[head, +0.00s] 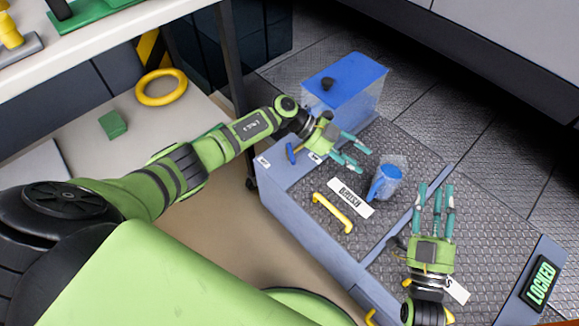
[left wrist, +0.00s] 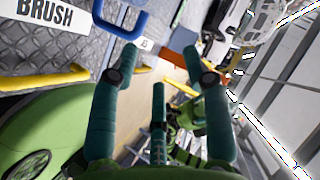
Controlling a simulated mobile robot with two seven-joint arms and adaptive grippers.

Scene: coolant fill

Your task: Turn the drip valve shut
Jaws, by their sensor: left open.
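No part in view can be named for certain as the drip valve. A small blue lever (head: 290,153) stands at the cart's left edge, close beside my left wrist. A clear tank with a blue lid (head: 352,72) and a black knob (head: 327,84) stands behind my left gripper. My left gripper (head: 352,152) is open and empty above the cart top, with its fingers pointing right. Its spread fingers also show in the left wrist view (left wrist: 168,70), with nothing between them. My right gripper (head: 436,190) is open and empty above the cart's right part.
A blue jug (head: 385,182) stands between the grippers. A BRUSH label (head: 350,197) and yellow handle (head: 333,212) lie in front. A LOCKED sign (head: 540,282) is at the right. The left wrist view shows a blue U-shaped handle (left wrist: 122,30).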

